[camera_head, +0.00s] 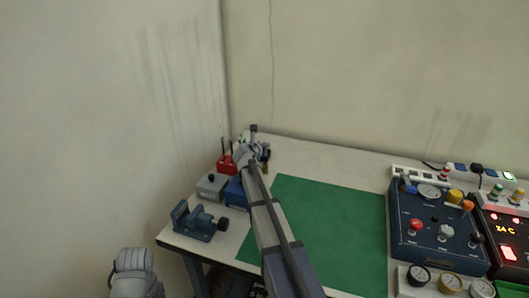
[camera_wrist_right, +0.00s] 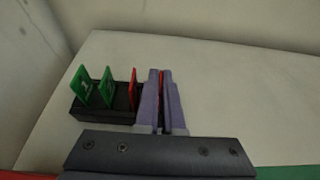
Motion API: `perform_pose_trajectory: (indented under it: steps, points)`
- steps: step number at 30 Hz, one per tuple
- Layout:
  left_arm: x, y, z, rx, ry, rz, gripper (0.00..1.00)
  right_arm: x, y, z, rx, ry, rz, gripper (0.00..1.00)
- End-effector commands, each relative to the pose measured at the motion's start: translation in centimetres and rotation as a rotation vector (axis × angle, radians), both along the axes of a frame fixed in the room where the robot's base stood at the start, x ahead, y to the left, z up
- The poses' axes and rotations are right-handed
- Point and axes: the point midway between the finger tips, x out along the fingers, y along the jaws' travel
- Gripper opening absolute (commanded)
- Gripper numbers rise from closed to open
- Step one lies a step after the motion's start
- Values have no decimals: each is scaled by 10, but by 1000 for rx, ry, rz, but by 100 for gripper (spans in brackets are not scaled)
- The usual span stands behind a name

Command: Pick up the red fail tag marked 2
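In the wrist view a black rack (camera_wrist_right: 112,117) holds two green tags (camera_wrist_right: 107,87) on the left and a red tag (camera_wrist_right: 133,88) beside them. My right gripper (camera_wrist_right: 165,100) has its two purple fingers close together at the rack's right end, with a second red tag (camera_wrist_right: 163,86) between them. The fingers look shut on that tag. They hide most of it, and I cannot read a number on either red tag. In the head view my right gripper (camera_head: 256,150) is at the back left of the table; the rack is mostly hidden there.
A red holder (camera_head: 226,163), a grey box (camera_head: 211,186), a blue box (camera_head: 235,191) and a dark vise (camera_head: 199,221) stand along the table's left side. A green mat (camera_head: 335,222) lies clear in the middle. A blue control panel (camera_head: 435,225) is at the right.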

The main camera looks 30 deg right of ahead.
Motion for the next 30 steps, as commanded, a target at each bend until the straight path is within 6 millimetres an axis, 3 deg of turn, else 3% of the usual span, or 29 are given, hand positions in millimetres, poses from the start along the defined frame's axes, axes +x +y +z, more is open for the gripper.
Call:
perform_pose_trajectory:
  steps: [22, 30]
  points:
    - [0, 0, 1, 0, 0, 0, 67, 0, 0, 1, 0, 0, 0, 0]
    - [0, 0, 10, 0, 0, 0, 67, 0, 0, 10, 0, 0, 0, 0]
